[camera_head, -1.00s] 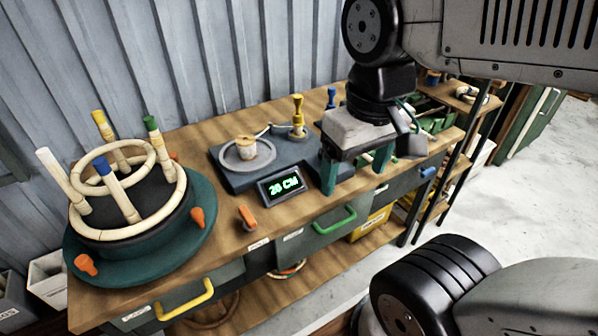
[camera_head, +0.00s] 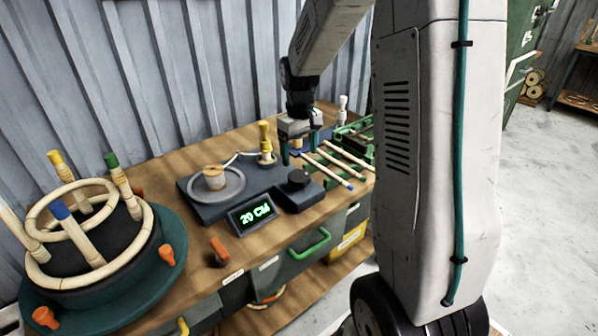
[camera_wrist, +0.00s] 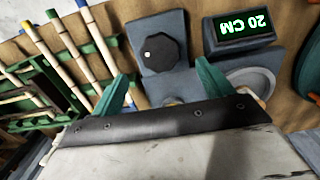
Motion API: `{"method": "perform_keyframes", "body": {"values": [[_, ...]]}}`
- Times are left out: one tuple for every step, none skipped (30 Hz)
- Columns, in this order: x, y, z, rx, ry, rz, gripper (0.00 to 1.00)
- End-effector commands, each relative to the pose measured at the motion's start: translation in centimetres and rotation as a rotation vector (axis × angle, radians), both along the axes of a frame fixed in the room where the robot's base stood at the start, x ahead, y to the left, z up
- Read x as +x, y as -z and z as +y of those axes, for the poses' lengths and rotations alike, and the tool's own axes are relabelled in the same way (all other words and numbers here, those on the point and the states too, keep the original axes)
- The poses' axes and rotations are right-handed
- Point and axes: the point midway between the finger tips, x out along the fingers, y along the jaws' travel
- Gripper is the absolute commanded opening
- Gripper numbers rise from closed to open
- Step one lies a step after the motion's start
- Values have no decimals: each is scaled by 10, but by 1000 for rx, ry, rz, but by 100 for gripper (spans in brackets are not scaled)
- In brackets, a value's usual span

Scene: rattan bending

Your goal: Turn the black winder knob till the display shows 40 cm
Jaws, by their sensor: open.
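The black winder knob (camera_head: 298,178) sits on a dark grey block at the right of the winder base (camera_head: 207,214). In the wrist view the knob (camera_wrist: 161,53) is faceted with a small white dot, just beyond my fingertips. The display (camera_head: 252,214) reads 20 CM in green; it shows upside down in the wrist view (camera_wrist: 245,29). My gripper (camera_head: 300,150) is open and empty, behind the knob in the head view. Its two green fingers (camera_wrist: 164,92) point towards the knob, apart from it. A cream spool (camera_head: 214,177) stands on the winder's round plate.
A yellow peg (camera_head: 265,142) stands behind the winder. Several rattan sticks (camera_head: 335,165) lie in a green rack (camera_head: 362,135) at right. A bending jig with rattan rings (camera_head: 90,240) fills the left. An orange-handled tool (camera_head: 219,250) lies near the front edge.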

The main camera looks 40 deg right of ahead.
Motion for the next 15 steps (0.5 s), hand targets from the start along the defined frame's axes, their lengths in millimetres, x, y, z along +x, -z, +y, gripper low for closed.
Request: {"method": "perform_keyframes", "body": {"values": [[5, -3, -1, -8, -25, -23, 79], [5, -1, -1, -8, -35, -25, 79], [4, 2, -1, -9, -42, -26, 79], [4, 5, -1, -8, -45, -25, 79], [4, 9, -1, -8, -45, -23, 79], [4, 15, -1, -7, -45, -21, 79], [4, 19, -1, -7, -45, -22, 79], [4, 24, -1, -7, -44, -22, 79], [3, 31, -1, -7, -44, -21, 79], [4, 36, -1, -7, -44, -22, 79], [3, 41, 0, -7, -44, -21, 79], [3, 47, 0, -7, -44, -22, 79], [3, 52, 0, -7, -44, -21, 79], [3, 56, 0, -7, -44, -21, 79], [3, 61, 0, -7, -44, -22, 79]]}}
